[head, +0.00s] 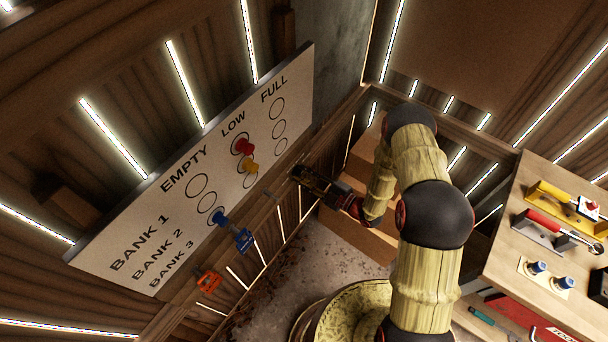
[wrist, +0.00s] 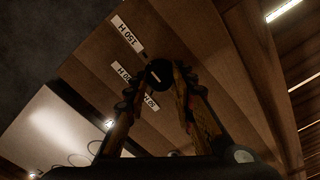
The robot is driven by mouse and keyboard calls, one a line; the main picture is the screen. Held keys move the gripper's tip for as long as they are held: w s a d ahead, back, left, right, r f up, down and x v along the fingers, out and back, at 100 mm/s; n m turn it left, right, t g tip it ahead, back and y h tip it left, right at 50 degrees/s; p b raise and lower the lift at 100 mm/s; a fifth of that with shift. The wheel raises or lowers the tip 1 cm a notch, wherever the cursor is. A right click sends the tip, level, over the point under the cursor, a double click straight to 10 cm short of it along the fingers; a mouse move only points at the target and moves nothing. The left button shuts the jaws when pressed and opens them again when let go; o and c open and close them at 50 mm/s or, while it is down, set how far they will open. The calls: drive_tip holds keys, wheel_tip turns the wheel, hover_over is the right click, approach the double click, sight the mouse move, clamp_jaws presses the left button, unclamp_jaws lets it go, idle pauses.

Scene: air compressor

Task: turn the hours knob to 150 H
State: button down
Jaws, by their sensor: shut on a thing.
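The hours knob (wrist: 160,74) is round and black with a short pale mark on its face, in the wrist view. It sits between the fingertips of my gripper (wrist: 161,82), which is shut on it. The 150 H label (wrist: 128,35) is white and upside down, up and left of the knob. A second label (wrist: 122,70) lies left of the knob, and a third (wrist: 151,103) is below it, partly covered by my finger. In the head view my gripper (head: 303,177) is against the wooden wall just right of the white board; the knob cannot be made out there.
Blue (head: 243,239) and orange (head: 208,281) tags hang below. A wooden table (head: 505,245) with tools and fixtures stands at right.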

drive_tip(key=shift+d+f, duration=0.1)
drive_tip(key=c, duration=1.5)
unclamp_jaws()
drive_tip(key=v, duration=1.2)
